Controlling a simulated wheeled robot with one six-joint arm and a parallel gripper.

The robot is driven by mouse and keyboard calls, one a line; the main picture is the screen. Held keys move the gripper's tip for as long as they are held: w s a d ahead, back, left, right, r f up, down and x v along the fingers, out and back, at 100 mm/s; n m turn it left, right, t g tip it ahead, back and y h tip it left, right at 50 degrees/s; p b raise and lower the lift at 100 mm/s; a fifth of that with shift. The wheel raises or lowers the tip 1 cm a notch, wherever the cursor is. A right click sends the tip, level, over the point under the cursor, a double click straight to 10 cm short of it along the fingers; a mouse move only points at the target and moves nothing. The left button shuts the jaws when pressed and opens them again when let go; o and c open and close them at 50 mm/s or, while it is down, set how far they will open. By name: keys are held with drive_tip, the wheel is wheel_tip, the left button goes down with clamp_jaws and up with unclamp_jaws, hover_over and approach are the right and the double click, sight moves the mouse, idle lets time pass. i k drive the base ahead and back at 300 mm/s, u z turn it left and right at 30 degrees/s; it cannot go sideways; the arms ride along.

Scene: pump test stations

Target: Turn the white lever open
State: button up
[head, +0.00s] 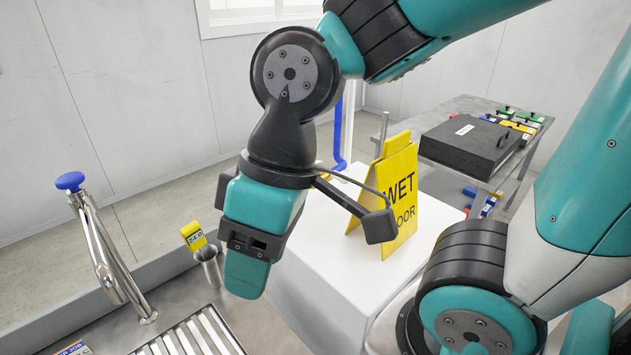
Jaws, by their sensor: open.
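I cannot make out a white lever in the head view. My gripper (250,272) hangs pointing down in the middle of the view, in front of a white block-shaped stand (330,290). It is open, seen mostly from the side, and nothing shows between its jaws. It covers part of the white stand and of what lies behind it. A steel pipe (105,250) with a blue knob (70,181) on top stands at the left, apart from my gripper.
A yellow wet floor sign (401,190) stands on the white stand, close behind my wrist. A yellow tag (193,236) is by a short steel tube (207,268). A slatted drain (190,335) lies at the front. A black case (470,144) rests on a grey table at the right.

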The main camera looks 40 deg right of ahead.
sight(321, 164)
drive_tip(key=k, duration=1)
drive_tip(key=z, duration=0.65)
drive_tip(key=i, duration=1.1)
drive_tip(key=u, duration=0.75)
